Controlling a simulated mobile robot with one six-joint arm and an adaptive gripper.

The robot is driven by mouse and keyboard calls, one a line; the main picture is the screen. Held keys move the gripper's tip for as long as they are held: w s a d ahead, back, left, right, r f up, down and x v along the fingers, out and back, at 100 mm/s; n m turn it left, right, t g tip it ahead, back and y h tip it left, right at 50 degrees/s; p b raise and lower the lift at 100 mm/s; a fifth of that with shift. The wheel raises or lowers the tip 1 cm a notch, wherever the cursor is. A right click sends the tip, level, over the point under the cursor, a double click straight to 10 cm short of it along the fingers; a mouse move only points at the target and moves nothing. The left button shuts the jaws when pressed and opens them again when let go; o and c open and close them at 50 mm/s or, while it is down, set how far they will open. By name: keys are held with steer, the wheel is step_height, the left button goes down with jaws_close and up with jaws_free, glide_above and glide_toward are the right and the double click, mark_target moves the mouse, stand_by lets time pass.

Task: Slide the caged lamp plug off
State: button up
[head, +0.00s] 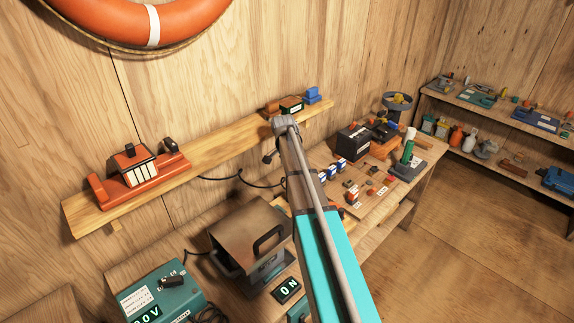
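No part that I can clearly name as the caged lamp plug shows. An orange unit with a dark-framed, white-slatted block (139,170) sits on the left of the wooden wall shelf; I cannot tell whether it is the caged lamp. A black cable (255,186) hangs below the shelf and runs behind the long teal, brown and grey piece that crosses the middle, which looks like my arm. A small dark round piece (268,159) is just left of its upper end; I cannot tell what it is. My gripper's fingers do not show.
A teal meter box (160,293) is at lower left. Small tackle items crowd the bench to the right. The wall shelf (220,145) is bare in its middle.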

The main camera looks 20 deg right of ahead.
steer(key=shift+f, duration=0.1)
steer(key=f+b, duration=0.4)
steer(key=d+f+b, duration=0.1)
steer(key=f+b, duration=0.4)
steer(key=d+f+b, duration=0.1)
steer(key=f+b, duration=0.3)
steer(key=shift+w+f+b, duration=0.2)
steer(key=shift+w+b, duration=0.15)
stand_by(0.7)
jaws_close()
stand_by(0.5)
